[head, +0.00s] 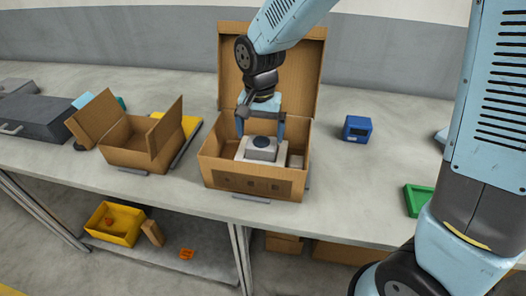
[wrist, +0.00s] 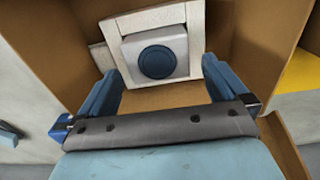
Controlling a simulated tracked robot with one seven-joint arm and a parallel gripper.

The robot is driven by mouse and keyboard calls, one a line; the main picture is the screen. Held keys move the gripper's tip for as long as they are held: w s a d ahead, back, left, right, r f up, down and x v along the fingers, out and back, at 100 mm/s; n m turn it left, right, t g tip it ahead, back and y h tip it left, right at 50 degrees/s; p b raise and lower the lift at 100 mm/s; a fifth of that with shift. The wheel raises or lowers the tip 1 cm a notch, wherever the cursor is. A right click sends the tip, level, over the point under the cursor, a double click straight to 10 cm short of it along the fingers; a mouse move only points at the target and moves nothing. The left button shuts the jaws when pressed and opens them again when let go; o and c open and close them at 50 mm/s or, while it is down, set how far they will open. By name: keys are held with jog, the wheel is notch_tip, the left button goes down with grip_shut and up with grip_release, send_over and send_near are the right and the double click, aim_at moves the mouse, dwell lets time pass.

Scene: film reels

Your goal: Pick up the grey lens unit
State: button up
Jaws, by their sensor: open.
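The grey lens unit (head: 262,148) is a light grey block with a dark blue round lens on top. It sits in a pale square frame (head: 243,156) inside the open cardboard box (head: 226,182) in the middle of the table. In the wrist view the lens unit (wrist: 181,42) is at the top centre, with the pale frame (wrist: 112,35) around it. My gripper (head: 261,131) is inside the box opening, above the frame. Its fingers are apart and empty, and the lens unit lies ahead of the gap between them in the wrist view (wrist: 159,82).
The raised box lid (head: 303,65) stands behind my gripper, and box walls surround it. A smaller open box (head: 125,150) is to the left. A blue device (head: 357,128) and a green tray (head: 417,200) are to the right, with bare tabletop (head: 350,190) between.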

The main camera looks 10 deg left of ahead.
aim_at(261, 142)
jog(key=shift+s+d+f, duration=0.1)
jog(key=shift+d+f, duration=0.05)
jog(key=shift+f, duration=2.05)
jog(key=shift+c, duration=0.5)
jog(key=c, duration=1)
jog(key=shift+c, duration=0.6)
jog(key=shift+r, duration=0.15)
